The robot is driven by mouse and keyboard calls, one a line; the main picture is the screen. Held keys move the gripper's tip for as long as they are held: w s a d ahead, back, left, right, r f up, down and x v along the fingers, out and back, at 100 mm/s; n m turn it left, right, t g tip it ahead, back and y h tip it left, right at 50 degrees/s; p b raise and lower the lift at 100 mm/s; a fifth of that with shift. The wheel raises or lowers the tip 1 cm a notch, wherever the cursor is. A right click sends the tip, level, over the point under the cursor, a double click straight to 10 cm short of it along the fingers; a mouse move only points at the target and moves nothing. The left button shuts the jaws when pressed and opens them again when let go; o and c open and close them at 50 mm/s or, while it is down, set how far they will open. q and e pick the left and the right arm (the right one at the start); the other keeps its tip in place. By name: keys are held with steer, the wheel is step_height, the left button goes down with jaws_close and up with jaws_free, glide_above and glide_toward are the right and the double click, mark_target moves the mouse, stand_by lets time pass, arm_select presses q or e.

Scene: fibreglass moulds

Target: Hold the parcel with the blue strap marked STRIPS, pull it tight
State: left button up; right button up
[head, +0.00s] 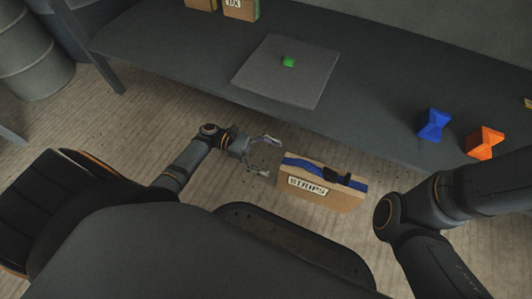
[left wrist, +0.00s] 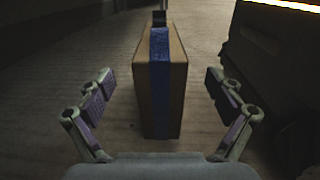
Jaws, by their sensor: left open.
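The parcel (head: 318,190) is a brown box with a white label reading STRIPS and a blue strap (head: 299,162) running along its top. A black buckle (head: 338,178) sits on the strap. In the left wrist view the parcel (left wrist: 174,95) stands upright ahead, with the blue strap (left wrist: 160,70) down its near narrow side. My left gripper (head: 268,157) is open beside the parcel's left end. In the left wrist view its fingers (left wrist: 162,105) are spread to either side of the parcel, apart from it. My right arm comes in at the right, but its gripper is outside the frame.
A long dark table (head: 390,75) runs behind the parcel. On it are a grey mat (head: 265,85) with a green piece (head: 288,62), a blue object (head: 434,126) and an orange object (head: 484,142). Boxes (head: 240,8) stand at the back. A barrel (head: 30,55) stands far left.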

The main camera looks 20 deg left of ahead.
mark_target(296, 165)
arm_select(q)
steer(key=d+b, duration=0.1)
steer(key=d, duration=0.1)
steer(key=d+b, duration=0.1)
steer(key=d, duration=0.1)
steer(key=d+b, duration=0.1)
steer(key=d, duration=0.1)
steer(key=shift+w+d+f, duration=0.2)
steer(key=shift+d+f, duration=0.05)
steer(key=shift+d, duration=0.1)
steer(key=shift+d+r, duration=0.15)
steer(key=shift+d, duration=0.55)
